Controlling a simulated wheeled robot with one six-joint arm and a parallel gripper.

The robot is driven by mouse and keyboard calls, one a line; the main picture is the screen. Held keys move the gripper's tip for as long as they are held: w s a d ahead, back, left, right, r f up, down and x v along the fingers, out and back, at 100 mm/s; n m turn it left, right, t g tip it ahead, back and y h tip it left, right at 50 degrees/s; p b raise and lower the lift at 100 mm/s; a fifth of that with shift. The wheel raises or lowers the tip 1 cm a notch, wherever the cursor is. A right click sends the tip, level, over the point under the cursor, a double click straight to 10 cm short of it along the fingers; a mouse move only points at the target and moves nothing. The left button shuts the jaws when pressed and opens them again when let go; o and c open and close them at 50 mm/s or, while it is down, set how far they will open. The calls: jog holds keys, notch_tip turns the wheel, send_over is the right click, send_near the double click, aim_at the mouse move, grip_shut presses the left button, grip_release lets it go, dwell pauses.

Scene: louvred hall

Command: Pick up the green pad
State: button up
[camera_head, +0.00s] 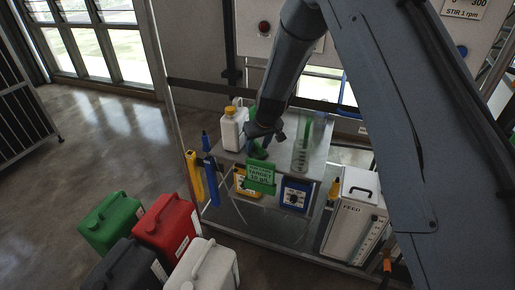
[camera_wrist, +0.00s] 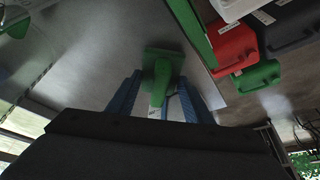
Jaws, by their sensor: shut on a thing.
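The green pad (camera_wrist: 163,57) shows in the wrist view as a flat green plate with a green grip that reaches between my two blue fingers. My gripper (camera_wrist: 158,82) is shut on this grip. In the head view my gripper (camera_head: 264,136) points down over the metal trolley top (camera_head: 282,165), and the green pad (camera_head: 258,151) shows small and dark just under it, partly hidden by the wrist. I cannot tell whether the pad touches the top or is slightly above it.
A white jug (camera_head: 232,130) with a yellow cap stands left of my gripper, and a clear cylinder (camera_head: 302,149) stands close on the right. A green sign (camera_head: 261,178) hangs at the front edge. Several canisters (camera_head: 165,226) stand on the floor at lower left.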

aim_at(258, 144)
notch_tip(258, 144, up, 17)
jog(key=b, duration=0.4)
jog(key=shift+r, duration=0.15)
jog(key=o, duration=0.5)
jog(key=c, duration=0.3)
jog(key=shift+s, duration=0.1)
